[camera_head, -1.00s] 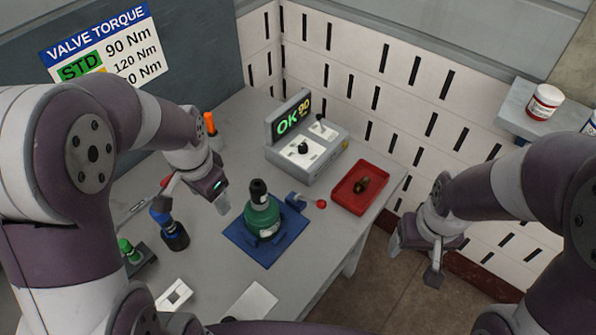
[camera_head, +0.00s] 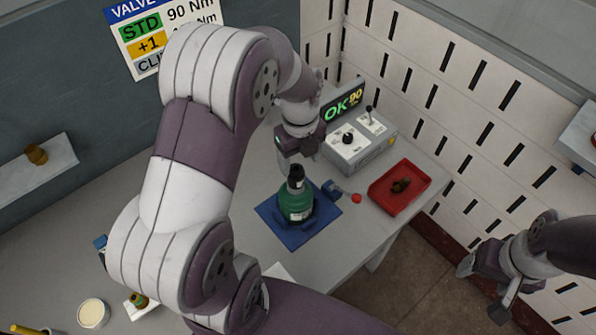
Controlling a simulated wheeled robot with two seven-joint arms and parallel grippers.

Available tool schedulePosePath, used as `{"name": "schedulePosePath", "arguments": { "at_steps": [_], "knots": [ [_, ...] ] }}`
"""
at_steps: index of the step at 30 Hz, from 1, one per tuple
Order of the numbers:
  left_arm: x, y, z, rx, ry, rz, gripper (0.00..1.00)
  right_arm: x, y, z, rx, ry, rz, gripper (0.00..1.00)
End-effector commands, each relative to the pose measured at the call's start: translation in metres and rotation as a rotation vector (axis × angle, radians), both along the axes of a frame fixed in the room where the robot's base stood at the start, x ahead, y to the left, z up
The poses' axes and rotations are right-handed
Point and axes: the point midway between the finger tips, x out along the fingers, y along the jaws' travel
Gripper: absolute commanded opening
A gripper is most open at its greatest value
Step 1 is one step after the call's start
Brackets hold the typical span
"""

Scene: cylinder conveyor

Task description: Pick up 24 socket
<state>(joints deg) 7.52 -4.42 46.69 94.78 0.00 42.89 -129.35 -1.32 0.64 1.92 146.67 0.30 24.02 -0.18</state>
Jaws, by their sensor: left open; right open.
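No part marked as the 24 socket can be made out; my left arm hides part of the bench's left side. A small blue piece (camera_head: 100,243) shows at the left edge of that arm, too covered to name. My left gripper (camera_head: 290,165) is open, above and behind the green cylinder (camera_head: 296,203) with its black top (camera_head: 296,176); I see nothing held in it. The cylinder stands upright on a blue mat (camera_head: 275,232). My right gripper (camera_head: 480,290) is open and empty off the bench's right side.
A grey tester (camera_head: 360,150) with an "OK 90" display stands at the back. A red tray (camera_head: 418,200) holds a brownish part (camera_head: 402,185). A wall shelf (camera_head: 60,165) is at left, a cream-topped round tub (camera_head: 93,313) at lower left.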

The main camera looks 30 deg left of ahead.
Motion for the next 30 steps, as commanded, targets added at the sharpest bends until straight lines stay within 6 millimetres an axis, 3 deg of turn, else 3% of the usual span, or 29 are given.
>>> {"name": "schedulePosePath", "arguments": {
  "at_steps": [3,7,14,20,22,23,30],
  "knots": [
    [-0.004,0.005,-0.017,-0.002,0.007,0.001,0.69,0.0,0.0,0.02,0.0,-0.001,0.0,0.72],
    [-0.004,0.005,-0.039,-0.001,0.003,0.0,0.69,0.0,0.0,0.022,0.0,-0.001,0.0,0.72],
    [-0.003,0.005,-0.044,0.0,0.001,0.001,0.69,0.0,0.0,0.02,0.0,0.0,0.0,0.72],
    [-0.003,0.005,-0.044,0.0,0.001,0.001,0.08,0.0,0.0,0.02,0.0,0.0,0.0,0.72],
    [-0.003,0.005,-0.043,0.0,0.0,0.001,0.08,0.0,0.0,0.02,0.0,0.0,0.0,0.72],
    [-0.003,0.005,-0.043,0.0,0.0,0.001,0.03,0.0,0.0,0.02,0.0,0.0,0.0,0.72],
    [-0.002,0.005,-0.039,0.0,-0.001,0.001,0.02,0.0,0.0,0.019,0.0,0.0,0.0,0.72]
  ]
}}
